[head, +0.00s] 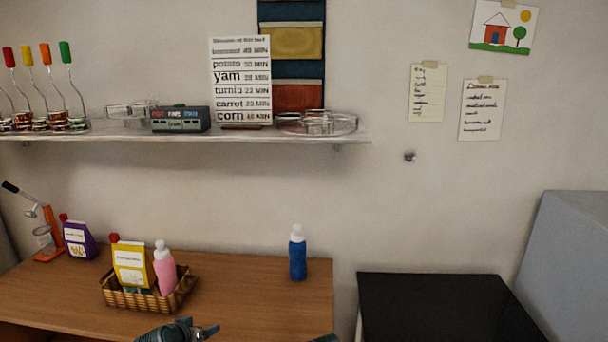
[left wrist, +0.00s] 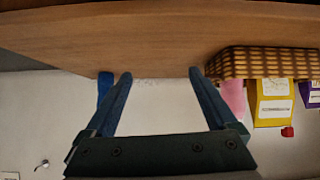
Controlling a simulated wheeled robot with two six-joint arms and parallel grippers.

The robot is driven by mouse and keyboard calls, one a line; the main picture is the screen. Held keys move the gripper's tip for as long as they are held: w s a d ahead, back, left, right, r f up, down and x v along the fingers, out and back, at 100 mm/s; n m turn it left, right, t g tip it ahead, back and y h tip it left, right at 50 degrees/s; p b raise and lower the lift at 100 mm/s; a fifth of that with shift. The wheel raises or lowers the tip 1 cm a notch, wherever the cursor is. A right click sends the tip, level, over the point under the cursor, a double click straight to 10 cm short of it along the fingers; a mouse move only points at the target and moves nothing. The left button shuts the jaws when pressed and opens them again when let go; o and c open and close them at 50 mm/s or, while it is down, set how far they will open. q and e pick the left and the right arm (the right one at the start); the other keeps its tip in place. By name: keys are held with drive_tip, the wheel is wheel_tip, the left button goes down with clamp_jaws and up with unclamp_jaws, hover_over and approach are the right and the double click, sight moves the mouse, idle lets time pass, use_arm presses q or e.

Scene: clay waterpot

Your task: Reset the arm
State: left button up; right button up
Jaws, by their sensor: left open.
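My left gripper (head: 198,326) shows at the bottom edge of the head view, in front of the brown wooden table (head: 235,285). In the left wrist view, its two dark fingers stand wide apart, and the left gripper (left wrist: 160,76) is open with nothing between them. The wrist picture is upside down, with the table (left wrist: 150,35) along its top. A small dark piece at the bottom edge of the head view, right of the left gripper, may be my right gripper (head: 325,339); its jaws are hidden.
A wicker basket (head: 128,299) holds a yellow carton (head: 131,264) and a pink bottle (head: 165,268). A purple carton (head: 78,240) and an orange stand (head: 48,238) are at the left. A blue bottle (head: 297,255) stands right. A shelf (head: 240,135) hangs above; a black surface (head: 440,305) is at right.

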use_arm(q)
drive_tip(key=s+d+f+m+g, duration=0.1)
drive_tip(key=s+d+f+g, duration=0.15)
drive_tip(key=d, duration=0.25)
drive_tip(key=s+d+f+m+g+h, duration=0.1)
drive_tip(key=s+d+f+g, duration=0.15)
drive_tip(key=d, duration=0.35)
drive_tip(key=s+d+f+m+g, duration=0.1)
drive_tip(key=s+d+f, duration=0.15)
drive_tip(key=d, duration=0.25)
drive_tip(key=s+d+g+y, duration=0.3)
drive_tip(key=s+d+g, duration=0.1)
drive_tip(key=s, duration=0.6)
drive_tip(key=shift+s+d+f+m+g, duration=0.3)
drive_tip(key=shift+s+d+m, duration=0.1)
drive_tip(key=shift+d, duration=0.3)
